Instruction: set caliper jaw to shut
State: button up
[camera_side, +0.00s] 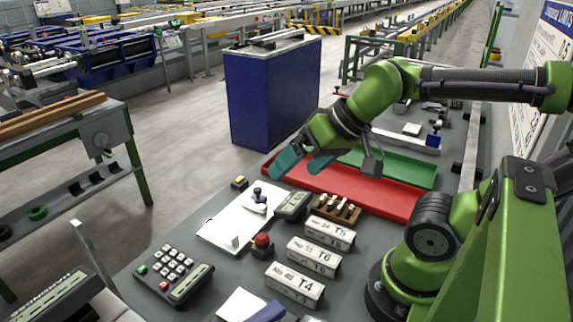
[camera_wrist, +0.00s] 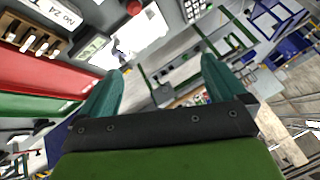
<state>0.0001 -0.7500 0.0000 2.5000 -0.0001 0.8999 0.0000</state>
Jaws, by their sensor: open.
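My gripper (camera_side: 298,172) is open and empty, in the air over the far left end of the red tray. Its two teal fingers stand apart in the wrist view (camera_wrist: 164,66), with nothing between them. A pale long bar (camera_side: 405,140) lies at the back of the table in the side view, beyond the green tray, with a dark blue block (camera_side: 433,140) near its right end. It may be the caliper, but I cannot tell for sure. My arm hides its left part, and its jaw setting cannot be read.
Red (camera_side: 345,189) and green (camera_side: 405,169) trays lie below and right of my gripper. In front are a white sheet (camera_side: 226,229) with a stamp, a small display box (camera_side: 294,205), a red button (camera_side: 262,241), labelled blocks (camera_side: 313,257) and a keypad (camera_side: 172,274). A blue cabinet (camera_side: 268,95) stands behind.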

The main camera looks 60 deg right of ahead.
jog(key=shift+f, duration=0.2)
jog(key=shift+c, duration=1.1)
jog(key=shift+m+g, duration=0.4)
jog(key=shift+g, duration=0.5)
jog(key=w, duration=0.1)
jog(key=w+d, duration=0.1)
jog(key=w, duration=0.1)
jog(key=w+f, duration=0.1)
jog(key=shift+w+d, duration=0.3)
jog(key=shift+d, duration=0.1)
jog(key=c, duration=0.6)
jog(key=m+g+h, duration=0.2)
jog(key=m+g, duration=0.1)
jog(key=g, duration=0.2)
send_over(257, 189)
jog(key=shift+f, duration=0.8)
notch_tip(257, 189, down, 16)
jog(key=shift+d+f, duration=0.1)
grip_shut()
